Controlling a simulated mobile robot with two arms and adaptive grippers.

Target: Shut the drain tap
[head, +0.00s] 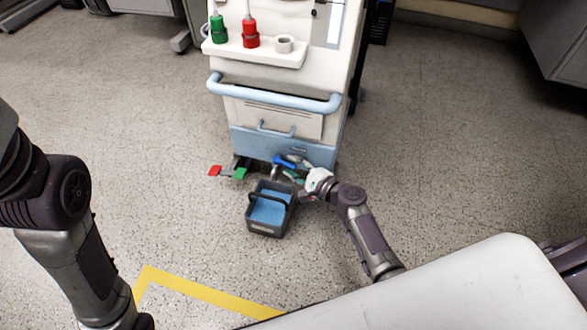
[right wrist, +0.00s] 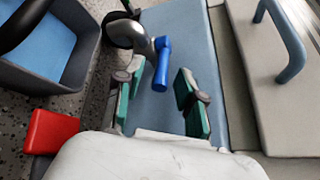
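The drain tap's blue lever (head: 283,162) is low on the front of the white and blue machine (head: 292,145). In the right wrist view the lever (right wrist: 162,62) sits beside a rounded metal spout (right wrist: 127,34). My right gripper (head: 297,172) is at the tap, just right of the lever in the head view. In the right wrist view my right gripper (right wrist: 158,88) is open, its green-padded fingers apart, with the lever's end near the gap between them. I cannot tell whether they touch it. My left arm shows at the left; its gripper is out of view.
A dark bucket (head: 249,222) with blue liquid stands on the floor below the tap. A red pedal (head: 214,170) and a green pedal (head: 240,173) are left of it. A blue rail (head: 270,92) crosses the machine's front. The floor to the right is clear.

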